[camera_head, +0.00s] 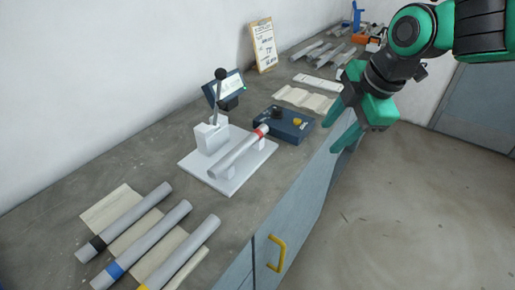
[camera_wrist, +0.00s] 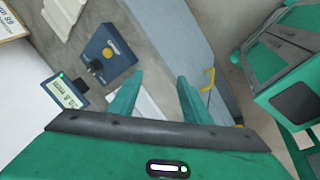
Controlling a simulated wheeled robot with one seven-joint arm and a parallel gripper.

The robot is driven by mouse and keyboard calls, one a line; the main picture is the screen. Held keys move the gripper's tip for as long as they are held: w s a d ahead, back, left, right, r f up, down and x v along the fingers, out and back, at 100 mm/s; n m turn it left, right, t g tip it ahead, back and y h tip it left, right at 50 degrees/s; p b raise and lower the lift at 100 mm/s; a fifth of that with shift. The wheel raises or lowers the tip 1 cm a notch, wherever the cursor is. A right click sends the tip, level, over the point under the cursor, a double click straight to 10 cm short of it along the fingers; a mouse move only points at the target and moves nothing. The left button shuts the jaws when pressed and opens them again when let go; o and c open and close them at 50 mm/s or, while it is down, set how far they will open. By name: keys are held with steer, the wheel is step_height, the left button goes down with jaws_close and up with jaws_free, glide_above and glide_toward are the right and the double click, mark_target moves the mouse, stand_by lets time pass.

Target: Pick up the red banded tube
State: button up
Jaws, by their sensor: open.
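The red banded tube (camera_head: 233,156) is grey with a red band near its far end. It lies tilted across the picture on the white base plate (camera_head: 215,180) of the clamp jig in the head view. My gripper (camera_head: 336,126) is open and empty, to the right of the tube and apart from it, by the bench's front edge. The wrist view shows its two green fingers (camera_wrist: 160,78) spread, with part of a white surface between them. I cannot make out the tube in the wrist view.
A dark blue control box (camera_head: 287,124) stands just beyond the tube's banded end. A lever clamp (camera_head: 213,130) and a small screen (camera_head: 225,88) stand behind it. Tubes with black, blue (camera_head: 143,245) and yellow bands lie at the near left. A yellow handle (camera_head: 277,254) sticks out from the cabinet front.

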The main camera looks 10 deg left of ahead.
mark_target(243, 147)
steer(key=s+a+r+n+y, duration=0.15)
steer(key=a+n, duration=0.25)
steer(key=a, duration=0.4)
steer(key=s+a+r+n+y, duration=0.1)
steer(key=s+a+n, duration=0.1)
steer(key=a+n, duration=0.4)
steer(key=shift+m+g, duration=0.4)
steer(key=shift+m, duration=0.1)
steer(key=shift+a+r+x, duration=0.1)
steer(key=shift+a+x, duration=0.05)
steer(key=shift+x, duration=1.75)
steer(key=shift+a+r+x, duration=0.1)
steer(key=shift+a+x, duration=0.05)
steer(key=shift+x, duration=1.8)
steer(key=shift+a+r+x, duration=0.1)
steer(key=shift+a+x, duration=0.1)
steer(key=shift+x, duration=1.7)
steer(key=shift+w, duration=0.1)
jaws_close()
